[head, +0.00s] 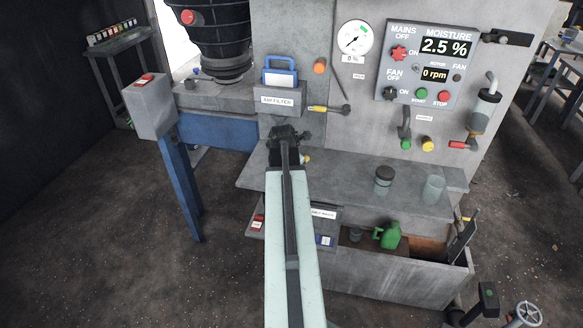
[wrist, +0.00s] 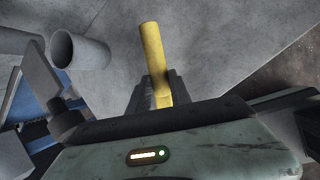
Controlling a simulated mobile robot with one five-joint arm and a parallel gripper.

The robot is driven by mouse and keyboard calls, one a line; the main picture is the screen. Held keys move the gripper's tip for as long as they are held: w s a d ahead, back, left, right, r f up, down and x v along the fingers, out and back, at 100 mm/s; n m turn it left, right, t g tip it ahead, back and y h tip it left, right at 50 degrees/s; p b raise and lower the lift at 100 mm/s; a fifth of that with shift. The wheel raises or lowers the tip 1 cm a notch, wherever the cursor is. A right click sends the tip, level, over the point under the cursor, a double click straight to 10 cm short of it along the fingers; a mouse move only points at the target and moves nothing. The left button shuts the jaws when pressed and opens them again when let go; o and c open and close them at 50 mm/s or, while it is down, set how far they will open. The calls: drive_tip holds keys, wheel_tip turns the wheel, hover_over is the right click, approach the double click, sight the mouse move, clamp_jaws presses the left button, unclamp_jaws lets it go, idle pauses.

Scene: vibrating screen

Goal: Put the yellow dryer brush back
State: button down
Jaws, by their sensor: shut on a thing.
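The yellow dryer brush (wrist: 152,48) shows in the wrist view as a yellow rod-shaped handle. It stands up between the dark fingers of my gripper (wrist: 158,90), which is shut on it. Its lower part is hidden by the fingers and my wrist. In the head view, my gripper (head: 288,150) is in front of the machine, above the left part of the grey shelf. Only a small yellow bit of the brush (head: 307,158) shows there, to the right of the gripper. My arm hides what lies under it.
A blue-framed air filter (head: 280,76) sits above the gripper; a yellow-handled lever (head: 330,109) is to its right. A dark-lidded jar (head: 384,180) and a clear cup (head: 433,189) stand on the shelf. A green jug (head: 389,236) is in the bin below. A red-button post (head: 150,105) stands left.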

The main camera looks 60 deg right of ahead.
drive_tip(key=shift+f, duration=0.25)
drive_tip(key=c, duration=1.1)
unclamp_jaws()
drive_tip(key=p+v, duration=0.7)
drive_tip(key=shift+a+r, duration=0.15)
drive_tip(key=shift+r, duration=0.2)
drive_tip(key=shift+s, duration=0.1)
